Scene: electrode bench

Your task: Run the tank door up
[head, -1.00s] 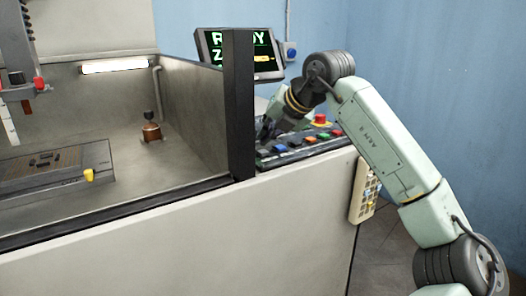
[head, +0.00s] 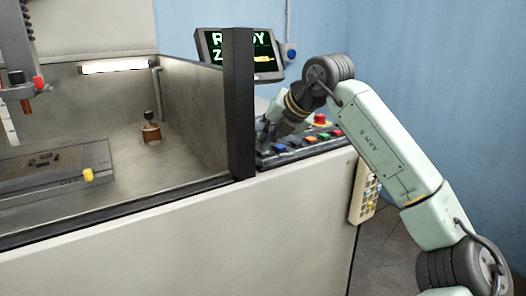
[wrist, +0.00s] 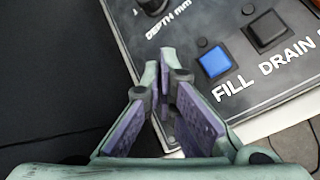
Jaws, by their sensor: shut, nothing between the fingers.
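My gripper (wrist: 166,75) is shut and empty. In the wrist view its fingertips are over the lower left edge of the control panel (wrist: 185,20), left of the blue FILL button (wrist: 214,61) and below the DEPTH knob (wrist: 152,5). A black DRAIN button (wrist: 266,30) is further right. I cannot tell whether the fingertips touch the panel. In the head view my gripper (head: 268,133) points down at the panel's left end, beside the black post. The tank's pale front panel (head: 190,230) stands below a dark upper edge. No door button label is readable.
A black corner post (head: 239,110) stands just left of my gripper. The screen (head: 238,50) behind it reads READY, partly hidden. A red stop button (head: 320,119) is at the panel's back. A keypad pendant (head: 364,192) hangs on the right side. The tank interior (head: 185,150) shows open above.

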